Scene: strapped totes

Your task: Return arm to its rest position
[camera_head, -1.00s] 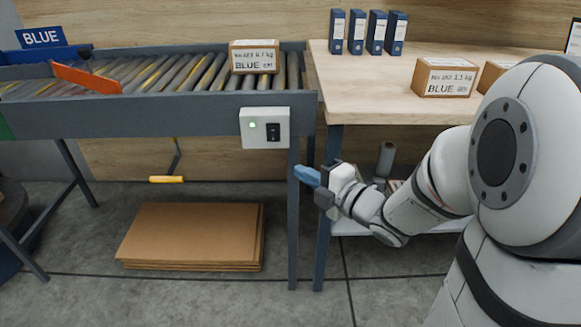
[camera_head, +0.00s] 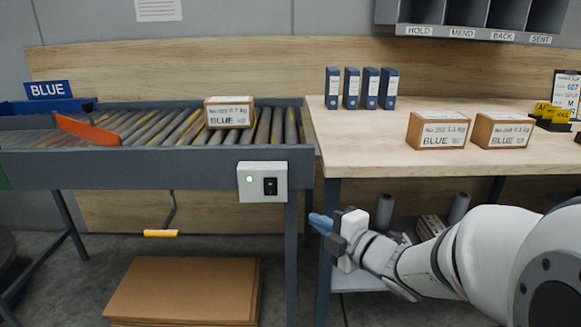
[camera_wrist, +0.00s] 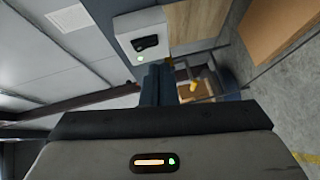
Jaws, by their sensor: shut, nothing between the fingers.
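My gripper (camera_head: 321,223) is in front of the gap between the conveyor and the workbench, below the bench top. Its blue fingers are shut with nothing between them. In the wrist view the closed fingers (camera_wrist: 158,85) point towards the white switch box (camera_wrist: 142,38), apart from it as far as I can tell. The switch box also shows in the head view (camera_head: 262,181), with a green light lit and a black switch. My arm reaches in from the lower right, bent and held low.
The roller conveyor (camera_head: 120,168) carries a BLUE-labelled box (camera_head: 229,112) and an orange diverter bar (camera_head: 87,130). The workbench (camera_head: 350,150) holds two cartons (camera_head: 438,130), blue binders (camera_head: 361,88) and a clipboard (camera_head: 566,95). Flat cardboard (camera_head: 185,290) lies on the floor under the conveyor.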

